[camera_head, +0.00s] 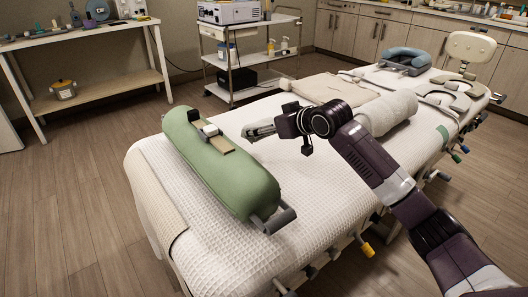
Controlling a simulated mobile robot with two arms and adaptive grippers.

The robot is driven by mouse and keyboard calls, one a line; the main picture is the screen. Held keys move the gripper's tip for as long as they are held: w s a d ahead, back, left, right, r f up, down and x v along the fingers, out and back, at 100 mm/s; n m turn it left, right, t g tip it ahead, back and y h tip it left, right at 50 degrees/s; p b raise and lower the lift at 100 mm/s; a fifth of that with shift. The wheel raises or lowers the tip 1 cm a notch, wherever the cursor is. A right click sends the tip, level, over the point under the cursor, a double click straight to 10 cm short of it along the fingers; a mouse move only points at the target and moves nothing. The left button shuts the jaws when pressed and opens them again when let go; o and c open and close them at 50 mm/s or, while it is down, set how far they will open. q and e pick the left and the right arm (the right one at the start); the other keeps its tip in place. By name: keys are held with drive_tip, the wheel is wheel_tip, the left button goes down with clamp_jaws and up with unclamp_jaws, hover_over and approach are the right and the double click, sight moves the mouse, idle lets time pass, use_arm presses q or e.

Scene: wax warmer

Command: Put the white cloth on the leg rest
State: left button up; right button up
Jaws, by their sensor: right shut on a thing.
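The leg rest is a long green bolster (225,168) lying across the near part of the bed. My right gripper (274,127) is over the bed, to the right of the leg rest and apart from it. A wooden strip (217,142) with a small white and black piece (209,130) lies on top of the leg rest. My left gripper is out of view.
The bed (265,259) has a white waffle cover. A rolled pale towel (398,108) and a beige folded towel (315,87) lie farther along it. A metal cart (245,84) stands behind. A white shelf table (100,82) is at the left. The floor at left is clear.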

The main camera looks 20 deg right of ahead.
sight(268, 136)
wheel_tip(268, 136, down, 4)
drive_tip(key=shift+r, duration=0.15)
wheel_tip(268, 136, down, 3)
drive_tip(key=shift+f+b, duration=0.1)
drive_tip(key=shift+b, duration=0.5)
drive_tip(key=shift+f, duration=0.35)
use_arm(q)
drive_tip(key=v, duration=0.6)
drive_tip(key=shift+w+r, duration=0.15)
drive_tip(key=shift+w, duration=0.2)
use_arm(e)
drive_tip(key=o, duration=1.1)
drive_tip(key=shift+f, duration=0.1)
drive_tip(key=shift+c, duration=0.2)
